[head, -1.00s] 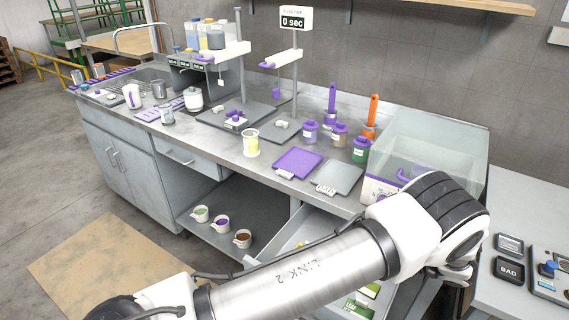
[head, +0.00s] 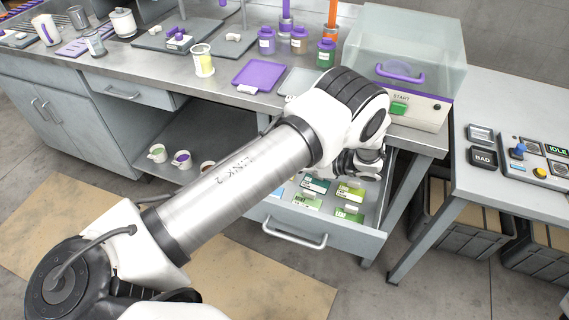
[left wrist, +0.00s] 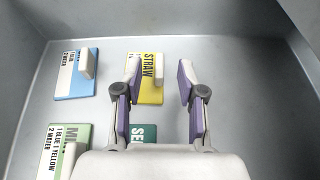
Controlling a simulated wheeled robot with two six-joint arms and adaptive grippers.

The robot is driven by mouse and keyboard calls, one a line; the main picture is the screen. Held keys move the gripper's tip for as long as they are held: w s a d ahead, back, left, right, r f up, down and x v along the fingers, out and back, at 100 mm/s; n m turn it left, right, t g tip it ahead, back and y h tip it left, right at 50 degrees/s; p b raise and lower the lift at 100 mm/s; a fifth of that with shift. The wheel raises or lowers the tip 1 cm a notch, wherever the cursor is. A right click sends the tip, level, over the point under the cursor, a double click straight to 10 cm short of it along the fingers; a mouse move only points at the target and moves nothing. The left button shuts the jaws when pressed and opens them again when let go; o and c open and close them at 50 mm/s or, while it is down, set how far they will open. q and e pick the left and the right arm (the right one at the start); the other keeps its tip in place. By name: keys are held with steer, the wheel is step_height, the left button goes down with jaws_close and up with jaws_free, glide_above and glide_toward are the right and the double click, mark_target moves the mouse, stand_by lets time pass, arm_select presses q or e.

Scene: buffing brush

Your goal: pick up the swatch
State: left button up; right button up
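Several colour swatches with small raised grips lie in the open drawer (head: 330,235). In the left wrist view they are a blue swatch (left wrist: 75,84), a yellow swatch (left wrist: 150,93) marked STRAW, a pale green swatch (left wrist: 62,140) and a teal swatch (left wrist: 146,132), the last two partly hidden by my gripper. The head view shows a teal swatch (head: 316,185) and green swatches (head: 350,192). My left gripper (left wrist: 160,72) is open and empty, its left finger overlapping the yellow swatch in view. Contact cannot be told. My right gripper is not in view.
The drawer walls (left wrist: 28,95) enclose the gripper; its floor at right is bare. Above stands the counter with a purple tray (head: 259,74) and a clear-lidded machine (head: 405,75). A side table (head: 510,190) with a control panel stands at right.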

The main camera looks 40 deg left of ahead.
arm_select(q)
steer(key=shift+x, duration=1.05)
steer(key=shift+d, duration=0.1)
jaws_close()
steer(key=shift+r, duration=0.1)
